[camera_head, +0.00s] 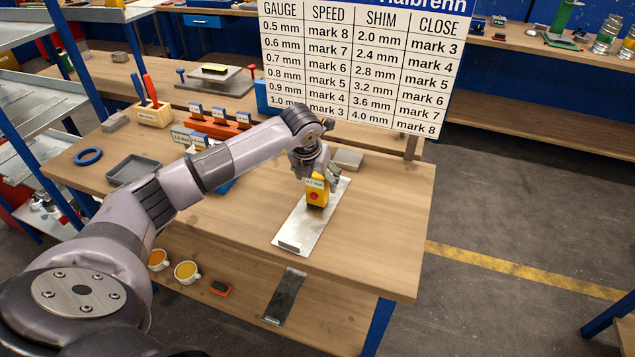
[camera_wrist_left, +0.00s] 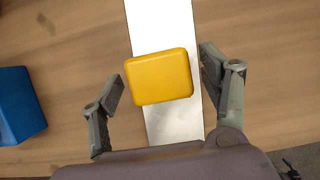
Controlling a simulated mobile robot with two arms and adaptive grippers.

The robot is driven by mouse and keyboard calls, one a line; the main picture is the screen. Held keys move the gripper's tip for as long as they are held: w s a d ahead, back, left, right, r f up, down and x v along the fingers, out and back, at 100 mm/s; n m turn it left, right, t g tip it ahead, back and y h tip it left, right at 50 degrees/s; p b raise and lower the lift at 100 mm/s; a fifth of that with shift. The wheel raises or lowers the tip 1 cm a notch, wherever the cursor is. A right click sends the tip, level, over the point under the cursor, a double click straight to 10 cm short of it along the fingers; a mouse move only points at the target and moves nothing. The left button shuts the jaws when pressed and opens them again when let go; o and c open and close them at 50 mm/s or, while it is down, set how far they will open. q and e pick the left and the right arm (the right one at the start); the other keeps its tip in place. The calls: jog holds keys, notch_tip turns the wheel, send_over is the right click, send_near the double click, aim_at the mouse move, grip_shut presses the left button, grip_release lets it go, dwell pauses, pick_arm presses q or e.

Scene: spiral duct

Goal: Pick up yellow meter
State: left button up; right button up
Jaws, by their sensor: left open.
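The yellow meter (camera_head: 317,191) stands on a flat metal strip (camera_head: 290,233) on the wooden bench, with a red button on its front and a small display above it. My left gripper (camera_head: 322,178) is right over the meter, coming down from above. In the left wrist view the meter's yellow top (camera_wrist_left: 160,77) lies between the two fingers of the left gripper (camera_wrist_left: 168,88). The fingers are apart, with a small gap on the left side and a narrower one on the right. My right gripper is in neither view.
A printed chart (camera_head: 360,60) stands behind the meter. A grey tray (camera_head: 133,169), a blue ring (camera_head: 88,156) and an orange rack (camera_head: 215,125) are at the bench's left. A blue block (camera_wrist_left: 18,105) shows left in the wrist view. The bench right of the strip is clear.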

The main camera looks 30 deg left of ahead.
pick_arm(q)
jog(key=shift+x, duration=0.8)
jog(key=shift+c, duration=0.2)
jog(key=c, duration=1.4)
jog(key=shift+r, duration=0.1)
jog(key=shift+c, duration=0.6)
jog(key=shift+r, duration=0.1)
